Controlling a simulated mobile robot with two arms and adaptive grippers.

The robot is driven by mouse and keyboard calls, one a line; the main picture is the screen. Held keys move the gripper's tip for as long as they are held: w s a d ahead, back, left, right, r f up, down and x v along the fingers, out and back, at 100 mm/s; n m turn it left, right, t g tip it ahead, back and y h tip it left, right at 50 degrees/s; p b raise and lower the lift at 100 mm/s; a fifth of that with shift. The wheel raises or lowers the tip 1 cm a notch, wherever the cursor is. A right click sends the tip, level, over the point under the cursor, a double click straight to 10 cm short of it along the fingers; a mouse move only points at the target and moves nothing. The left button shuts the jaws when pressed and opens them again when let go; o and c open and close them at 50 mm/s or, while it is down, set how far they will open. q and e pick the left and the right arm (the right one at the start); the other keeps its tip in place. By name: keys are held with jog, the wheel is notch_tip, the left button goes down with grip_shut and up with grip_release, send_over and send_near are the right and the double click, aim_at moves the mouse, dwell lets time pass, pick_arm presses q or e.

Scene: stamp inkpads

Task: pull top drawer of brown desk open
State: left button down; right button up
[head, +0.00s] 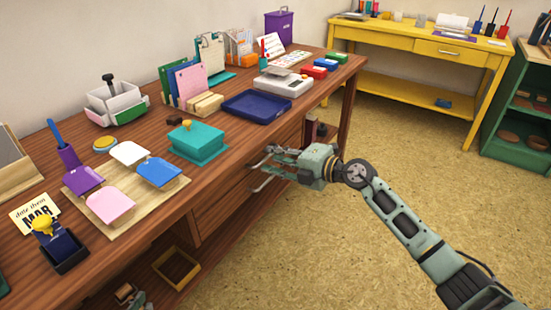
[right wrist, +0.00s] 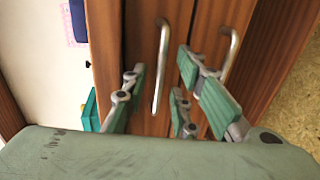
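The brown desk (head: 225,205) runs along the left, with drawers in its front face. In the right wrist view the desk is turned sideways, its top toward the left. The top drawer's metal handle (right wrist: 160,70) stands between the spread fingers of my right gripper (right wrist: 160,95). The lower drawer's handle (right wrist: 229,55) is farther right, beyond one finger. In the head view my right gripper (head: 281,160) is at the drawer fronts, open, and partly hides the top handle. The drawers look closed. What seems to be my left gripper (head: 131,296) shows only partly at the bottom edge.
The desktop holds a navy tray (head: 257,106), a teal box (head: 197,141), a white scale (head: 283,86) and a wooden board (head: 128,215) with coloured pads. A yellow table (head: 415,43) and green shelf (head: 515,105) stand behind. The floor before the desk is clear.

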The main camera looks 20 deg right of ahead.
jog(key=shift+c, duration=0.5)
grip_shut()
